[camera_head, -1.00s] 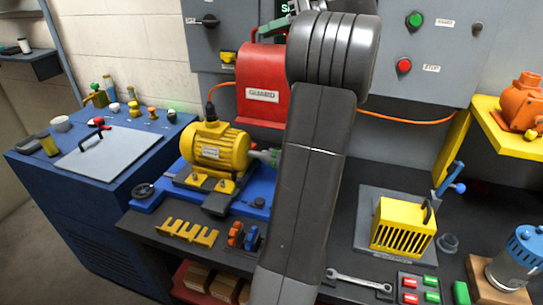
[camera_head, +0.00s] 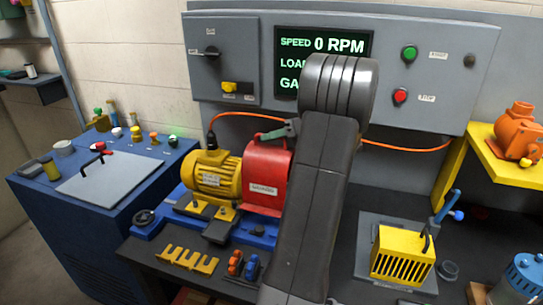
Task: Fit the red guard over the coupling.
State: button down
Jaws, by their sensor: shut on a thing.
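The red guard (camera_head: 264,178), with a white label on its front, sits low against the right end of the yellow motor (camera_head: 213,177), where the coupling is. The coupling is hidden behind the guard. I cannot tell whether the guard rests fully on the blue base (camera_head: 256,232). My gripper (camera_head: 284,131) is at the top of the guard and shut on it. My arm hides the guard's right side and most of the grip.
A grey control panel (camera_head: 233,65) with a screen stands behind. An orange cable runs along the wall. Yellow shims (camera_head: 188,260) lie in front of the motor. A yellow vented cover (camera_head: 402,254) sits on a grey plate at right. The orange pump (camera_head: 519,130) stands on a yellow shelf.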

aim_at(272, 158)
jog(key=shift+f+p, duration=0.6)
jog(key=shift+f, duration=3.15)
jog(key=c, duration=1.5)
grip_release()
jog(key=shift+r, duration=0.1)
jog(key=shift+r, duration=0.15)
jog(key=b+v, duration=0.1)
jog(key=v, duration=0.4)
jog(key=b+v, duration=0.2)
jog(key=v, duration=0.3)
jog(key=shift+d, duration=0.45)
jog(key=shift+s+d+r+b, duration=0.1)
jog(key=shift+d+r+b, duration=0.15)
jog(key=shift+d, duration=0.3)
